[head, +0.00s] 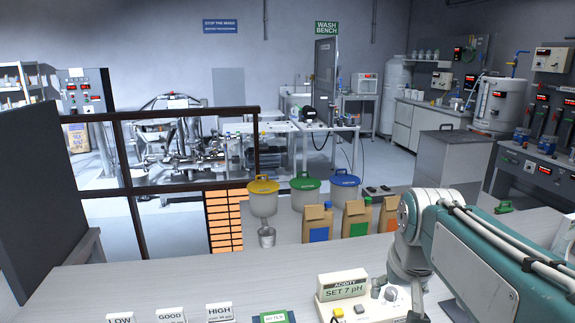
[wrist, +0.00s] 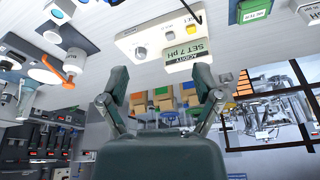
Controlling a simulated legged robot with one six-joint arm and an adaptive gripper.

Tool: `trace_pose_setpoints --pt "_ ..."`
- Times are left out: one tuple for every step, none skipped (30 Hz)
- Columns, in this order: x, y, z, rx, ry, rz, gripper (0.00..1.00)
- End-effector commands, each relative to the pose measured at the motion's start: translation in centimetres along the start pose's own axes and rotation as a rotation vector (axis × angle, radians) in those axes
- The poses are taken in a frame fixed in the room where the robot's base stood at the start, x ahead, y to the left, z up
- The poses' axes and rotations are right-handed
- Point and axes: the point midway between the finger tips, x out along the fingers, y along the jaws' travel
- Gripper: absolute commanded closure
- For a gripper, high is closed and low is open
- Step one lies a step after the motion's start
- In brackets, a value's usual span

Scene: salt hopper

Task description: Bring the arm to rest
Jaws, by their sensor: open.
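My gripper (wrist: 160,84) is open and empty in the wrist view, its two dark fingers spread apart. That view is upside down, with the white acidity box (wrist: 165,38) showing beyond the fingertips. In the head view my teal and white arm (head: 485,255) comes in from the right, bent above the bench. Its end hangs over the bench by the acidity box (head: 345,290), which reads SET 7 pH. I cannot make out the fingers in the head view. Whether the arm touches the box is not clear.
The pale bench (head: 215,280) carries LOW, GOOD and HIGH cards at its front, with bare surface behind them. Paper bags (head: 317,222) and lidded hoppers (head: 305,190) stand beyond it. A dark panel (head: 38,190) rises at left. A blue knob and orange handle (wrist: 52,73) show in the wrist view.

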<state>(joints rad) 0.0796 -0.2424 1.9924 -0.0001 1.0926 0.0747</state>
Motion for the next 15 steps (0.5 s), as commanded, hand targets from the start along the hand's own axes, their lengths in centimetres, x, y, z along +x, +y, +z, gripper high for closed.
trace_pose_setpoints --pt "-0.4 -0.2 1.8 -0.016 0.022 -0.005 0.18" --pt "-0.5 -0.3 2.7 -0.025 0.035 -0.007 0.18" --pt "-0.6 -0.4 3.9 -0.038 0.049 -0.010 0.18" --pt "-0.6 -0.5 4.8 -0.047 0.061 -0.012 0.18" --pt "-0.6 -0.5 5.7 -0.057 0.073 -0.015 0.18" --pt "-0.6 -0.6 6.9 -0.068 0.089 -0.018 0.18" --pt "-0.5 -0.6 7.8 -0.077 0.101 -0.020 0.18" --pt "-0.4 -0.7 8.7 -0.086 0.112 -0.022 0.18" --pt "-0.2 -0.7 9.9 -0.098 0.128 -0.025 0.18" --pt "-0.1 -0.7 10.7 -0.107 0.139 -0.028 0.18" --pt "0.1 -0.8 11.5 -0.115 0.148 -0.030 0.18" --pt "0.4 -0.8 12.3 -0.123 0.161 -0.032 0.18" --pt "0.6 -0.8 12.9 -0.129 0.168 -0.034 0.18" --pt "0.8 -0.8 13.4 -0.134 0.174 -0.035 0.18" --pt "0.9 -0.7 13.9 -0.139 0.182 -0.036 0.18"
